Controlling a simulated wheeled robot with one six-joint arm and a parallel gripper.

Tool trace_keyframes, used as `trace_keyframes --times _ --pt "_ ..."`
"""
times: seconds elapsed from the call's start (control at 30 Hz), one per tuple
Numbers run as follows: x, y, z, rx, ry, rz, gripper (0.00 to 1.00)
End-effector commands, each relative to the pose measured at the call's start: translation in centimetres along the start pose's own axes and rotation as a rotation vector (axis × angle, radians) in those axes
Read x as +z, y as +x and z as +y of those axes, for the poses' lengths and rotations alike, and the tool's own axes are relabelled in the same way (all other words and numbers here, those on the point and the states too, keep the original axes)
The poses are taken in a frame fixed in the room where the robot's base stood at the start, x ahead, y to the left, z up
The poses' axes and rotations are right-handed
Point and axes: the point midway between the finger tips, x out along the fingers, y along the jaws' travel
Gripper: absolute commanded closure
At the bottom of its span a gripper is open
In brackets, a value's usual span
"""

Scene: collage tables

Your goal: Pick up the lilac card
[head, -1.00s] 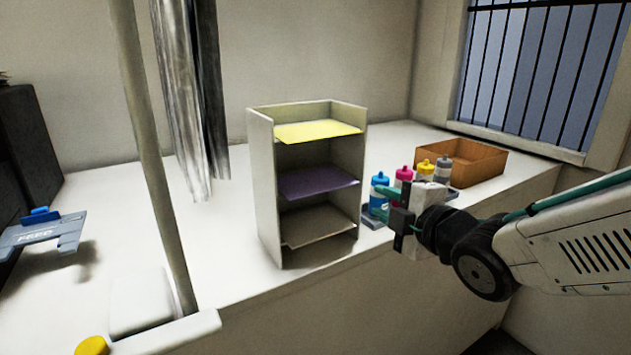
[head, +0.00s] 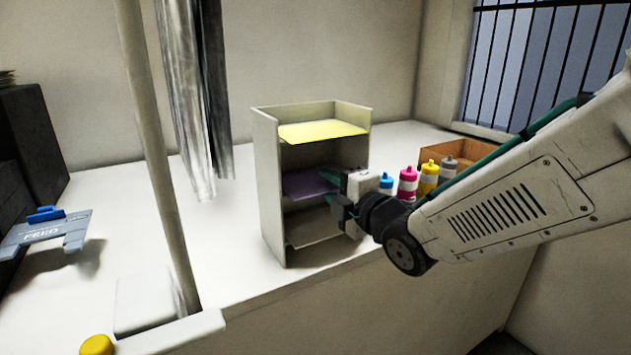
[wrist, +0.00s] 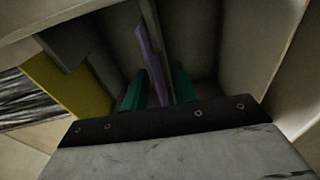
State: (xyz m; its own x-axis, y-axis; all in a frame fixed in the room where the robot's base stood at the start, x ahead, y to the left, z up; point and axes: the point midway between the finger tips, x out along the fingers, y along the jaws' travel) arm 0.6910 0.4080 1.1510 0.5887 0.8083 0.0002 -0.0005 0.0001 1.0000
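The lilac card (head: 303,184) lies flat on the middle level of a grey shelf unit (head: 267,185), its front edge sticking out a little. My gripper (head: 331,188) is at the front right of that level, its teal fingers one above the other and apart. In the wrist view the card (wrist: 153,55) runs edge-on between the fingers of my gripper (wrist: 158,88), with a gap visible on at least one side. My gripper looks open around the card's edge. My arm hides part of the card's right side in the head view.
A yellow card (head: 322,131) lies on the level above, and the lowest level (head: 312,226) holds a greyish sheet. Several coloured bottles (head: 407,184) and an orange-brown box (head: 460,152) stand right of the unit, behind my arm.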

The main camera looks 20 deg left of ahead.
Motion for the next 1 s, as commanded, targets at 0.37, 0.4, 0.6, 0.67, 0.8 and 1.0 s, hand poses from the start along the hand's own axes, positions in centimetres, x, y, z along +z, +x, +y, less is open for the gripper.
trace_keyframes --times 0.37,0.4,0.6,0.67,0.8,1.0 --pt "0.0 -0.1 0.0 0.0 0.0 0.0 1.0" --pt "0.0 -0.1 0.0 0.0 0.0 0.0 1.0" --pt "0.0 -0.1 0.1 0.0 0.0 0.0 1.0" --pt "0.0 -0.1 0.3 0.0 0.0 0.0 1.0" --pt "0.0 -0.1 1.4 0.002 0.0 0.0 1.0" --pt "0.0 -0.8 3.8 0.001 -0.001 -0.001 1.0"
